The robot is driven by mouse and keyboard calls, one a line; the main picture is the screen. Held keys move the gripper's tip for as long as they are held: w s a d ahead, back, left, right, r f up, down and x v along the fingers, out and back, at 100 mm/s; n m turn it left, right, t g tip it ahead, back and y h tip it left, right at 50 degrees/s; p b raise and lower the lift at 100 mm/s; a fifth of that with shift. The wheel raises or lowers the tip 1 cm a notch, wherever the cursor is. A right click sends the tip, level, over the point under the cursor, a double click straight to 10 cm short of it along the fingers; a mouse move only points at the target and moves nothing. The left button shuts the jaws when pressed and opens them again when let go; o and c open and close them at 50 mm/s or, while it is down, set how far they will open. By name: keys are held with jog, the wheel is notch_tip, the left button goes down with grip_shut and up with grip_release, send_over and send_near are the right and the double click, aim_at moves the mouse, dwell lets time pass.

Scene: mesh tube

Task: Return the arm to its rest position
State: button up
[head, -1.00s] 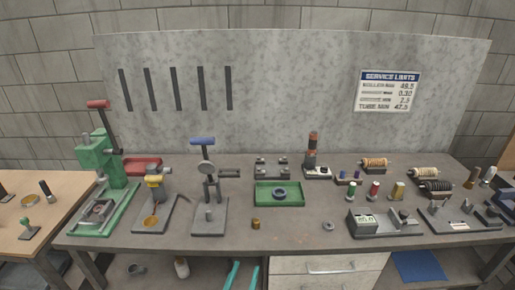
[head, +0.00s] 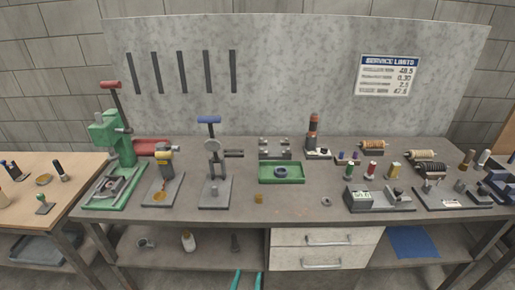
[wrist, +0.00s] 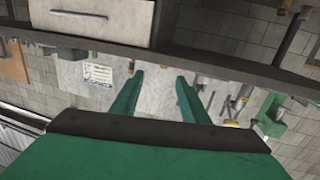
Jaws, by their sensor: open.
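My gripper (wrist: 158,95) shows in the wrist view with its two green fingers spread apart and nothing between them. The wrist view is turned over, with the bench edge and drawer across its top. In the head view only the green fingertips (head: 248,283) show at the bottom edge, in front of and below the workbench (head: 300,214). The rest of my arm is hidden there. My gripper touches nothing that I can see.
The bench carries a green press (head: 119,140), a grey lever tool (head: 213,165), a green tray (head: 295,180) and several spools. Drawers (head: 322,259) and a lower shelf are under the bench top. A wooden side table (head: 60,205) stands at left.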

jog(key=s+f+n+g+y, duration=0.1)
jog(key=s+f+y, duration=0.15)
jog(key=s, duration=0.65)
jog(key=s+f+n+g+y, duration=0.1)
jog(key=s+f, duration=0.2)
jog(key=s, duration=0.6)
jog(key=s+d+r, duration=0.1)
jog(key=s+r, duration=0.2)
jog(key=s, duration=0.4)
jog(key=s+d+r, duration=0.2)
jog(key=s+r, duration=0.1)
jog(key=s, duration=0.4)
jog(key=shift+r, duration=0.15)
jog(key=shift+s+d, duration=0.1)
